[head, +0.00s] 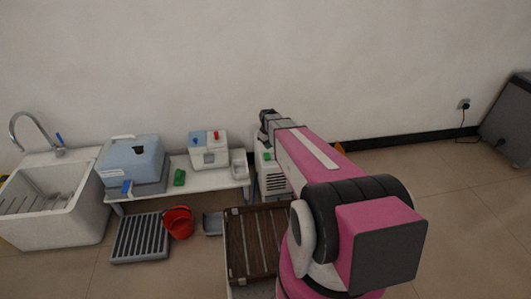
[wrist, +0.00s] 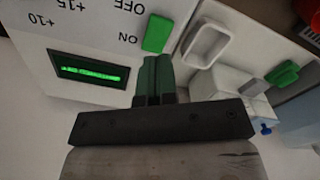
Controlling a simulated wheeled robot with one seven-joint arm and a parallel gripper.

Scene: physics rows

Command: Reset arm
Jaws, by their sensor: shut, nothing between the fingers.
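My pink and white arm reaches from the lower right toward the wall in the head view, with my gripper (head: 266,116) at its far end. In the wrist view my gripper (wrist: 154,68) is shut with nothing in it. Its fingertips point at a green switch (wrist: 157,33) beside the ON and OFF marks on a white machine (wrist: 75,40). Whether they touch the switch I cannot tell. The machine has a lit green display (wrist: 88,74). In the head view this machine (head: 274,182) is partly hidden behind my arm.
A low white table (head: 222,181) holds a blue-lidded box (head: 132,160), a white unit (head: 208,150) with blue and red tops, and a green item (head: 179,177). A red bucket (head: 178,222), dark grate (head: 140,238) and brown slatted top (head: 255,240) stand in front.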

